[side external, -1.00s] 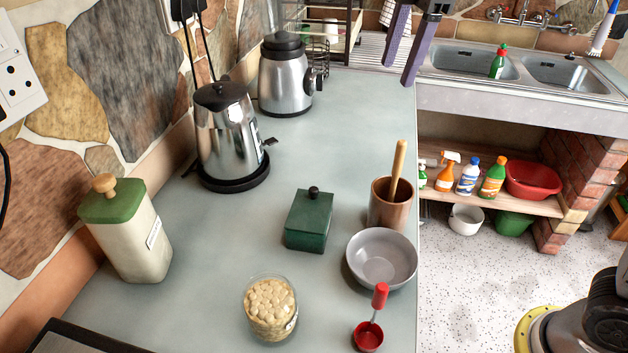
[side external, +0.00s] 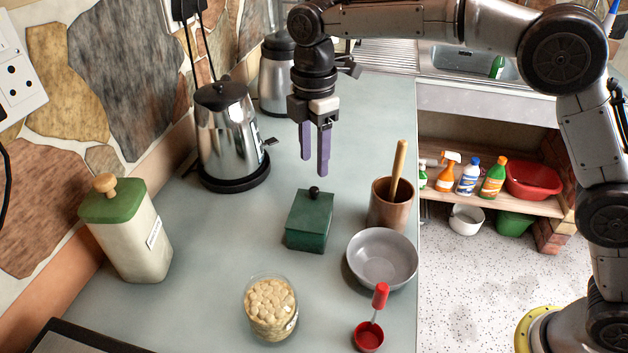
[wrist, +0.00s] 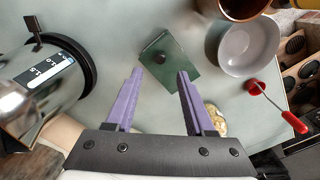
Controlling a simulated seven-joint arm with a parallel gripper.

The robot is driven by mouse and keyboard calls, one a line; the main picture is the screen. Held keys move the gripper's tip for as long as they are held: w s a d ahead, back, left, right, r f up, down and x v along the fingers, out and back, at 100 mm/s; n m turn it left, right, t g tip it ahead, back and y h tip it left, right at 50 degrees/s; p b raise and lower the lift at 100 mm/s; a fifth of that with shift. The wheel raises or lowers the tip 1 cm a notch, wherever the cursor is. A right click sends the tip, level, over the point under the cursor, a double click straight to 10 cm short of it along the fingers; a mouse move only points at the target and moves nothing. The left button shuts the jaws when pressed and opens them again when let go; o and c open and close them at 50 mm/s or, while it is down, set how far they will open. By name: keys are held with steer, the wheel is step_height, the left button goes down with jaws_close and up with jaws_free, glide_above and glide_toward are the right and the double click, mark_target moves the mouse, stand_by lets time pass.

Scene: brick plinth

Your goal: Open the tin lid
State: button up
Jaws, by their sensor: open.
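The green tin (side external: 308,224) stands on the counter, its lid on top with a dark round knob (side external: 314,192). My gripper (side external: 315,166) is open and empty, pointing down above the tin and apart from it. In the wrist view my two purple fingers (wrist: 159,74) are spread, and the tin (wrist: 172,67) lies beyond their tips with its knob (wrist: 159,58) nearer the left finger. A second lidded container, cream with a green lid (side external: 113,199) and wooden knob, stands at the left by the wall.
A grey bowl (side external: 382,262) and a copper mortar with pestle (side external: 390,207) stand right of the tin. A chrome kettle (side external: 228,137) stands behind left. A glass jar (side external: 270,308) and red scoop (side external: 369,336) are in front. The counter left of the tin is clear.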

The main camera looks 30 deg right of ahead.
mark_target(314, 188)
step_height(314, 188, down, 6)
steer(key=shift+f, duration=0.25)
jaws_close()
stand_by(0.3)
stand_by(1.2)
